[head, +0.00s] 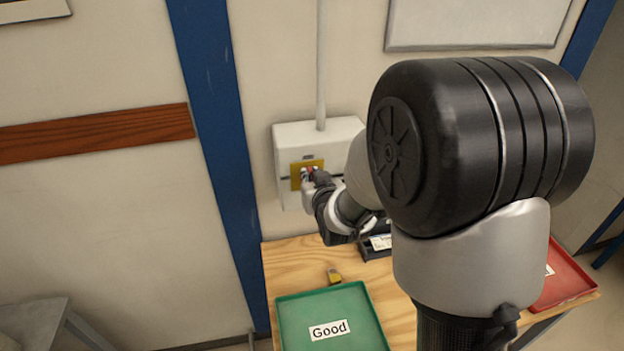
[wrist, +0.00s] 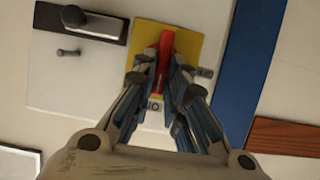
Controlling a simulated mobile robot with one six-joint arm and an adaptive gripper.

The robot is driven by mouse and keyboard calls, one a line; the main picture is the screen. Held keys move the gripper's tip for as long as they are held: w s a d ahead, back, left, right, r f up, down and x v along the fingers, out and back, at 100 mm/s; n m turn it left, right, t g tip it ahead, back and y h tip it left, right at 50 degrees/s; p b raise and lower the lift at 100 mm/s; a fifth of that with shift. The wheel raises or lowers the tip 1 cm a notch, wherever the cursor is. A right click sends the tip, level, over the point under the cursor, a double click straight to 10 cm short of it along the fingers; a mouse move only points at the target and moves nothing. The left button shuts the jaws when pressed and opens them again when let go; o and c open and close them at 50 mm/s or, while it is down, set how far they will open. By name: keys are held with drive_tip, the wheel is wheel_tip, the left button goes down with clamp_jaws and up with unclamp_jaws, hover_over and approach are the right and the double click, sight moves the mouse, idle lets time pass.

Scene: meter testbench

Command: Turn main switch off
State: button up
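The main switch has a red handle (wrist: 166,42) on a yellow plate (wrist: 188,42), fixed to a white box on the wall. In the wrist view the handle points up the picture, with one small label below it and one to its right. My gripper (wrist: 163,68) has one finger on each side of the red handle, close against it, and looks shut on it. The fingers hide part of the handle and plate. In the head view the yellow plate (head: 295,180) shows on the box, with my gripper (head: 309,175) at it and a bit of red visible.
The white box (head: 290,137) hangs above a wooden table (head: 290,258). A blue post (head: 215,110) stands left of the box.

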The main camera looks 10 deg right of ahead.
clamp_jaws()
drive_tip(key=shift+a+b, duration=0.1)
drive_tip(key=shift+b, duration=0.2)
drive_tip(key=shift+a+f+n+t+h+b, duration=0.4)
drive_tip(key=shift+n+h, duration=0.75)
drive_tip(key=shift+n, duration=1.1)
drive_tip(key=shift+a+f+n+t+h+b, duration=0.2)
drive_tip(key=shift+n+t+h, duration=0.65)
drive_tip(key=shift+n, duration=1.35)
drive_tip(key=shift+a+f+n+t+h+b, duration=0.15)
drive_tip(key=shift+a+f+n+t+h, duration=0.2)
drive_tip(key=shift+n+h, duration=1.5)
drive_tip(key=shift+n+y, duration=0.45)
drive_tip(key=shift+n, duration=0.15)
drive_tip(key=o, duration=0.5)
unclamp_jaws()
